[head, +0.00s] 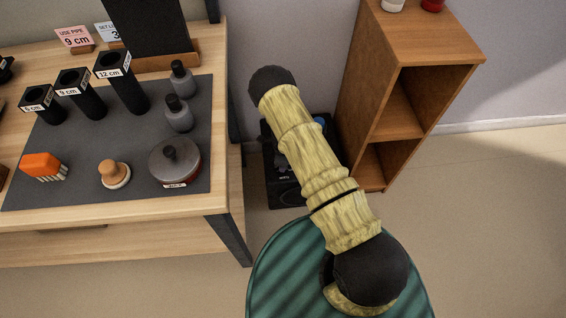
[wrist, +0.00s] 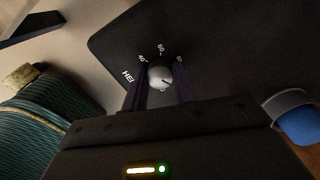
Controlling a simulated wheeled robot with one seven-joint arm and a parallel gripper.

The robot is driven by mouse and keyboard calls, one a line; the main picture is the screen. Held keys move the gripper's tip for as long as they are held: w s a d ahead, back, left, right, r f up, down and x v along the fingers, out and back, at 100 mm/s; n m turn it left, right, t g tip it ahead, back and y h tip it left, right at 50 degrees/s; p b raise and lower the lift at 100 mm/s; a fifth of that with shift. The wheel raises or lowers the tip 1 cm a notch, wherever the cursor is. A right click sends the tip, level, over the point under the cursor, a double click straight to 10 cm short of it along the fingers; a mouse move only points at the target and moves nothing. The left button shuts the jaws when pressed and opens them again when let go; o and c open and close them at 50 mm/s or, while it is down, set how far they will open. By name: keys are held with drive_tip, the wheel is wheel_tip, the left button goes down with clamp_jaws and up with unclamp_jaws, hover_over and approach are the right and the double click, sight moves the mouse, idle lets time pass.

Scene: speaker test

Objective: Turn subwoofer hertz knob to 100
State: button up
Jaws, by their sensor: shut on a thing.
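The subwoofer (head: 286,194) is a black box on the floor between the table and the wooden shelf. My arm covers much of it in the head view. In the wrist view its dark panel (wrist: 225,55) carries a small grey-white round knob (wrist: 160,75). White marks 40, 60 and what looks like 80 arc around the knob, and part of a word beginning "HE" shows at its left. No 100 mark is readable. My gripper (wrist: 160,88) has a dark finger on each side of the knob and is shut on it. The knob's exact setting is hard to read.
A table with a dark mat (head: 75,165) stands at left, holding black tubes, grey bottles, a brush and a round reddish-grey object. The wooden shelf (head: 425,55) stands close at right. A blue object (wrist: 298,124) lies near the panel's right edge. Floor at right is clear.

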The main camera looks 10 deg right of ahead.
drive_tip(key=o, duration=1)
drive_tip(key=shift+r, duration=0.1)
wheel_tip(320, 180, up, 17)
drive_tip(key=p, duration=0.4)
drive_tip(key=shift+r, duration=0.15)
drive_tip(key=s+d+r+n, duration=0.25)
drive_tip(key=r+n, duration=0.25)
drive_tip(key=r, duration=0.4)
drive_tip(key=s+d+r+n, duration=0.1)
drive_tip(key=s+r+n, duration=0.25)
drive_tip(key=r, duration=0.45)
drive_tip(key=s+d+r+n+t+p, duration=0.1)
drive_tip(key=s+d+r+n+t, duration=0.3)
drive_tip(key=s+r+n, duration=0.9)
drive_tip(key=shift+m+g, duration=0.25)
drive_tip(key=shift+g, duration=0.45)
drive_tip(key=w+p+v, duration=0.2)
drive_tip(key=p+v, duration=0.6)
drive_tip(key=w+r+p+v, duration=0.1)
drive_tip(key=p+v, duration=0.7)
drive_tip(key=w+d+p+v, duration=0.1)
drive_tip(key=w+p+v, duration=0.1)
drive_tip(key=p+v, duration=0.6)
drive_tip(key=shift+w+r+p, duration=0.3)
drive_tip(key=shift+w+p, duration=0.05)
drive_tip(key=shift+p, duration=0.25)
